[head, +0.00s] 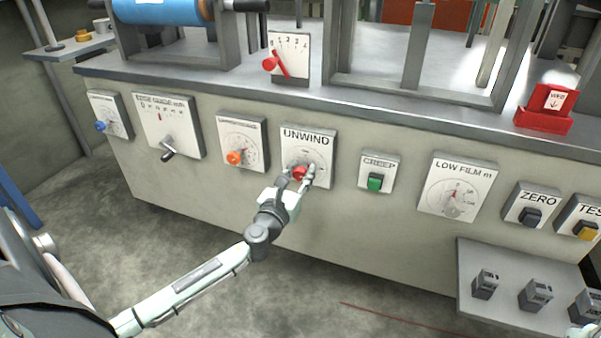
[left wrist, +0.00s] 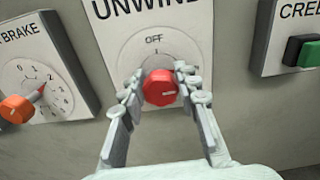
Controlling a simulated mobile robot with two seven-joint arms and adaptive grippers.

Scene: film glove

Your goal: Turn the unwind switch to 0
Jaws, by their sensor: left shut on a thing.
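The unwind panel (head: 318,142) is a white plate marked UNWIND on the front of the machine. Its red round knob (head: 299,173) sits on a grey dial. In the left wrist view the knob (left wrist: 160,87) carries a short pale mark, and the plate above it reads OFF with a small mark below. My left gripper (head: 301,178) reaches the knob from below, with its fingers on both sides of it, shut on it. The fingers hide the knob's sides and the lower dial. At the bottom right corner, a small pale part of my right arm shows; its gripper is not visible.
Left of the panel is a brake dial with an orange knob (head: 234,158). Right of it is the CREEP plate with a green button (head: 375,182), then the LOW FILM dial (head: 457,186). A red-handled lever (head: 271,64) stands on the ledge above.

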